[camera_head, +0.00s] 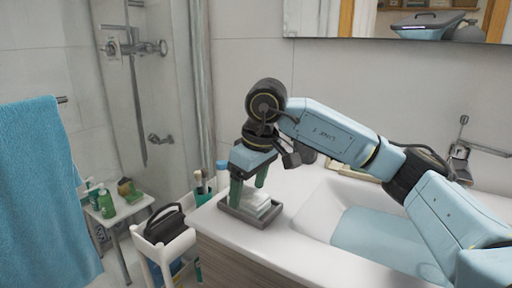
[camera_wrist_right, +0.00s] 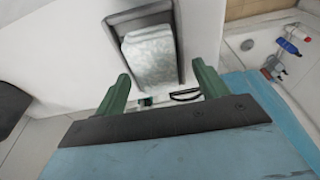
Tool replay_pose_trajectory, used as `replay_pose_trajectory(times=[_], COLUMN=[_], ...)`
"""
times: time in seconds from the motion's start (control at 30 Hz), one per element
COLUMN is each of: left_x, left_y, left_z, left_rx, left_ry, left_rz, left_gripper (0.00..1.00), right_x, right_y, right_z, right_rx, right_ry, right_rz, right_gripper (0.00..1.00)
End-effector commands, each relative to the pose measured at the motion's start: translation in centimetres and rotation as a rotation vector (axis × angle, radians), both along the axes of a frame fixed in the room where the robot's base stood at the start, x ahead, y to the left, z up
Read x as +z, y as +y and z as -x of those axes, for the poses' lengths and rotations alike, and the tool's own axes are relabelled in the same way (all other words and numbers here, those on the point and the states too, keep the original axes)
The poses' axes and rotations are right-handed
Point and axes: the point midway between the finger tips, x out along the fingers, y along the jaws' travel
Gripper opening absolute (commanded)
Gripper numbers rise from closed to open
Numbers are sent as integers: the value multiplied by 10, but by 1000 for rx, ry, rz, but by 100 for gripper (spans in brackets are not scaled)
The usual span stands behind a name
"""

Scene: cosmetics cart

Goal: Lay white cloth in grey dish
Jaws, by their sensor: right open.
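The grey dish (camera_head: 267,221) stands on the white counter at the left end of the sink. The white cloth (camera_head: 257,201), folded into a small block, lies in the dish. The wrist view also shows the cloth (camera_wrist_right: 148,58) inside the dish (camera_wrist_right: 178,30). My right gripper (camera_head: 249,189) is just above the dish, with its green fingers spread and pointing down. In the wrist view the fingers (camera_wrist_right: 162,86) stand apart with nothing clasped between them. One finger partly covers the dish in the head view. My left gripper is not in view.
Behind the dish stand a cup of brushes (camera_head: 202,190) and a blue-capped bottle (camera_head: 222,174). A white cart (camera_head: 158,247) with a dark-handled item is left of the counter. A blue towel (camera_head: 45,185) hangs far left. The sink basin (camera_head: 375,235) lies under my right arm.

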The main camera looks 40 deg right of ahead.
Motion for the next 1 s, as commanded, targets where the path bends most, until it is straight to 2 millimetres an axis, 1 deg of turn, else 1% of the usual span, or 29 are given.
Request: replay_pose_trajectory(times=[0.03, 0.1, 0.23, 0.4, 0.6, 1.0], left_x=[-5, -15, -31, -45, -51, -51], left_y=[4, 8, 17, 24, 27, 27], left_z=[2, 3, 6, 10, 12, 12], left_rx=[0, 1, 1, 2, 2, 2], left_ry=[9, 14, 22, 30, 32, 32], left_rz=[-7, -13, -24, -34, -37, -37], left_gripper=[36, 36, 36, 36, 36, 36], right_x=[18, 35, 61, 82, 90, 90], right_y=[-1, -3, -6, -8, -9, -9], right_z=[2, 5, 10, 14, 17, 17], right_rx=[-1, -3, -5, -5, -6, -6], right_ry=[-9, -11, -14, -15, -13, -15], right_rz=[-2, -1, -1, -2, -1, -2], right_gripper=[72, 72, 72, 72, 72, 72])
